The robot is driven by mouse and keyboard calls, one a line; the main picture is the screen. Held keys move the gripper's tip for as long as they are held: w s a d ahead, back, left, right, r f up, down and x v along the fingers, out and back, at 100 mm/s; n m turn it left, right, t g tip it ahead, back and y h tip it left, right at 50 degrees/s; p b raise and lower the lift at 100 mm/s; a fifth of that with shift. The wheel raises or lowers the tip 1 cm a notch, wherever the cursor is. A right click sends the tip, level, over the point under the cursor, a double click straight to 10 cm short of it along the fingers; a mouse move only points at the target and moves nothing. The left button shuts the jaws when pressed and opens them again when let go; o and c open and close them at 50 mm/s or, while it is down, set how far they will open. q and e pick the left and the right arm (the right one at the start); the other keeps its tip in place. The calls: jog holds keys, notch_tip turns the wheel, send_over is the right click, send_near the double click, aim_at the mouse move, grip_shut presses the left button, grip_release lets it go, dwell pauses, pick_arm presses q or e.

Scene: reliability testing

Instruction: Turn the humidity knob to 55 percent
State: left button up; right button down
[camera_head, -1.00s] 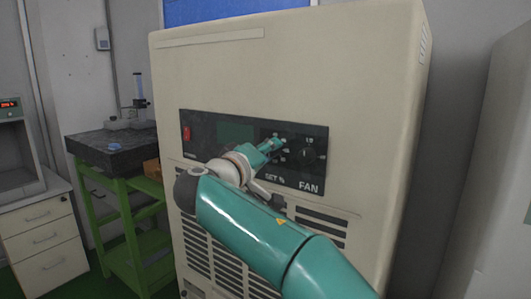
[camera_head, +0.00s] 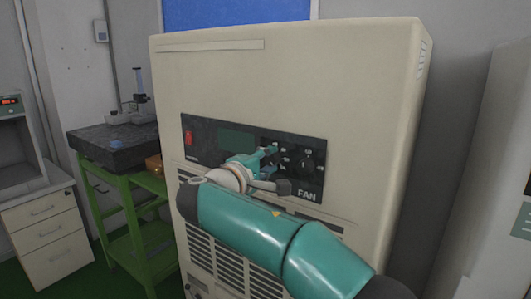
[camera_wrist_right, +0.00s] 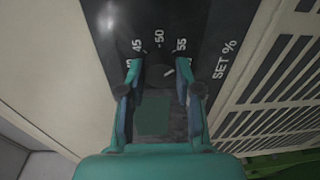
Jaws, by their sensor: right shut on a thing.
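The humidity knob (camera_wrist_right: 158,76) is a dark round knob on the black control panel, marked SET %. In the right wrist view it sits between my fingers, with a scale showing 45, 50 and 55 around it. A small pale mark on the knob appears to lean toward the 55 side; its exact reading is unclear. My right gripper (camera_head: 269,157) is at the panel (camera_head: 212,155), shut on the knob; it also shows in the right wrist view (camera_wrist_right: 160,78). In the head view the gripper hides the knob. My left gripper is not in view.
The FAN knob (camera_head: 303,164) is close to the right of my gripper. A red switch (camera_head: 188,138) and a dark green display (camera_head: 236,140) are to the left on the cream cabinet (camera_head: 360,110). A green stand (camera_head: 125,210) with a dark slab stands farther left.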

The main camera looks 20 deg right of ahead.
jog(key=shift+f+n+p, duration=0.1)
jog(key=shift+n+p, duration=0.45)
jog(key=shift+n, duration=0.15)
jog(key=shift+f, duration=0.1)
jog(key=c, duration=0.8)
grip_release()
jog(key=shift+w, duration=0.1)
jog(key=shift+a, duration=0.15)
jog(key=v, duration=1.1)
jog(key=shift+s+a, duration=0.25)
jog(key=shift+s, duration=0.05)
